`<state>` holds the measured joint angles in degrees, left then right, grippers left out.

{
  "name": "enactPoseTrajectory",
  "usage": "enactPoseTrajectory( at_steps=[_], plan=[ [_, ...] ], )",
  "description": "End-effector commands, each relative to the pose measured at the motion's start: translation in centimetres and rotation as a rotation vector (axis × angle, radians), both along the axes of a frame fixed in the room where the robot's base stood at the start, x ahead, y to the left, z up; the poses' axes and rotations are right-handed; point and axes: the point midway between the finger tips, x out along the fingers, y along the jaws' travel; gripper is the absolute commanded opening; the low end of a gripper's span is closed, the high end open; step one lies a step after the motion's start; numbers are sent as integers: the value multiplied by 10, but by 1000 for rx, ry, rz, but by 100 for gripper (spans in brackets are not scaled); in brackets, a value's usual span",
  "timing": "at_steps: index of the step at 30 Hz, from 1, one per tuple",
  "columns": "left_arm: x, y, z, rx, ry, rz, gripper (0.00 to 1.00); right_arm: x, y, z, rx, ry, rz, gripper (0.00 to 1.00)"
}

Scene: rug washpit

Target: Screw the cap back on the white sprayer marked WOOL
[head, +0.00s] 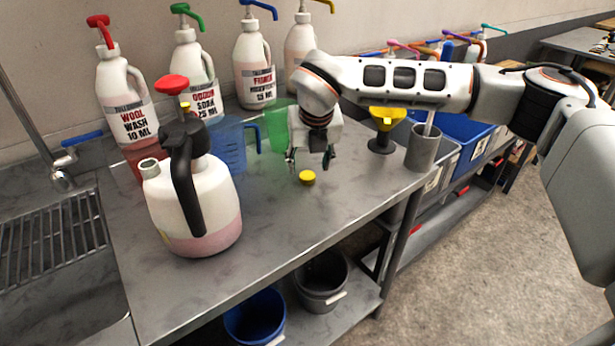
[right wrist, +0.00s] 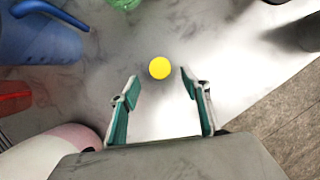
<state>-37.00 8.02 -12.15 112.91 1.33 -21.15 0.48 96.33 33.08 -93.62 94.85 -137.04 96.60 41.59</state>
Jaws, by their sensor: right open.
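A white sprayer (head: 197,205) with a black handle and red pump knob stands upright on the steel bench. Its open neck (head: 149,165) sticks up at its left side, uncapped. I see no WOOL mark on the side facing me. A small yellow cap (head: 307,177) lies on the bench to the sprayer's right; it also shows in the right wrist view (right wrist: 160,68). My right gripper (head: 309,160) points down, open and empty, just above and behind the cap. In the right wrist view the cap sits between and just beyond the fingertips (right wrist: 161,84). My left gripper is out of view.
A blue jug (head: 228,146), a green cup (head: 277,127) and a red vessel (head: 144,155) stand behind the sprayer. Pump bottles, one marked WOOL WASH (head: 127,103), line the wall. A yellow funnel (head: 386,118) and grey cylinder (head: 422,150) stand right. The front bench is clear.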

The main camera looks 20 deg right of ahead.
Motion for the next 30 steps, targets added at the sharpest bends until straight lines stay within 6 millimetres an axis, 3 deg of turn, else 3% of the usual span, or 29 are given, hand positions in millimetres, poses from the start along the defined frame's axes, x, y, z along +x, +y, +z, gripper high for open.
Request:
enactPoseTrajectory(
  at_steps=[9,20,24,30],
  plan=[
    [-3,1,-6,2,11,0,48,15,-2,-40,-1,3,-1,47],
    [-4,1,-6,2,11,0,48,17,-2,-42,-1,1,0,47],
    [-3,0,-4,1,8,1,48,17,-2,-42,-1,1,0,21],
    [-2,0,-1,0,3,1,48,17,-2,-42,-1,1,0,20]
  ],
)
